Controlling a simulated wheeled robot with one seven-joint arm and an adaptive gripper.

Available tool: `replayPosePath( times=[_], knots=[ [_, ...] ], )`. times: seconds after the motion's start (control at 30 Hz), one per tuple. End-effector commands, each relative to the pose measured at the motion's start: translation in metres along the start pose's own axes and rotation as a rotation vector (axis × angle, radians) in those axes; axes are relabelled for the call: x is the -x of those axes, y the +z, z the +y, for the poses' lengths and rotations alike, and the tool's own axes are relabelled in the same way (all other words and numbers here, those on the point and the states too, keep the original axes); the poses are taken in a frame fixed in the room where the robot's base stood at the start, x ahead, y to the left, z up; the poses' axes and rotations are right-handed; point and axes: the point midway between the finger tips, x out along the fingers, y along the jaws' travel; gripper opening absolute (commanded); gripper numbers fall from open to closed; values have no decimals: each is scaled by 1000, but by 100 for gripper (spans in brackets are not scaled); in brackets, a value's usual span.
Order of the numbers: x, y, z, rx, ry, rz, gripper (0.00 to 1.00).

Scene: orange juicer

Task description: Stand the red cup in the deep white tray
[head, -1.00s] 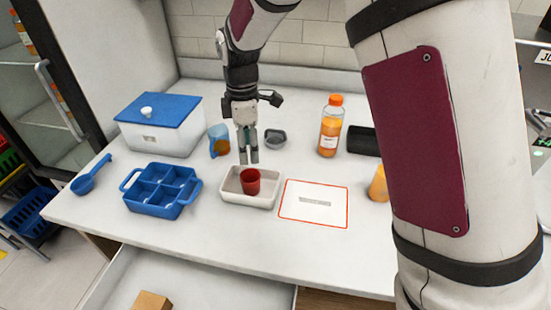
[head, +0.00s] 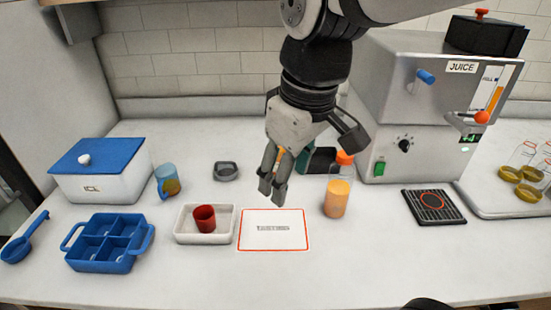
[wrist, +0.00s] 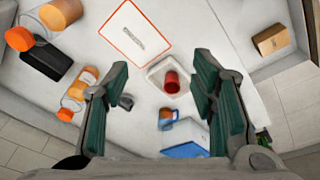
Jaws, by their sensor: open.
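The red cup (head: 204,218) is inside the deep white tray (head: 184,238) on the counter in the head view. It looks upright there. In the wrist view the red cup (wrist: 171,82) also shows inside the white tray (wrist: 153,73). My gripper (head: 272,190) is open and empty. It is above the counter, to the right of the tray and apart from the cup. In the wrist view the open fingers (wrist: 160,88) frame the tray and cup from a distance.
A red-outlined white card (head: 273,230) lies right of the tray. A blue compartment tray (head: 105,262), an ice box (head: 105,185), and a blue-and-orange cup (head: 167,182) are left. An orange bottle (head: 337,195) stands close right of my gripper. The juicer (head: 425,120) is behind right.

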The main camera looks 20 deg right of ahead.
Motion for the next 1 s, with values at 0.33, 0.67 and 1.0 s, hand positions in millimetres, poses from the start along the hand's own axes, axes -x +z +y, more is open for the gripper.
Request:
replayPosePath(
  times=[0.33,0.67,1.0],
  knots=[
    [7,92,-19,-415,51,73,52],
    [5,102,-22,-471,56,80,52],
    [32,99,-21,-465,69,120,52]
  ],
)
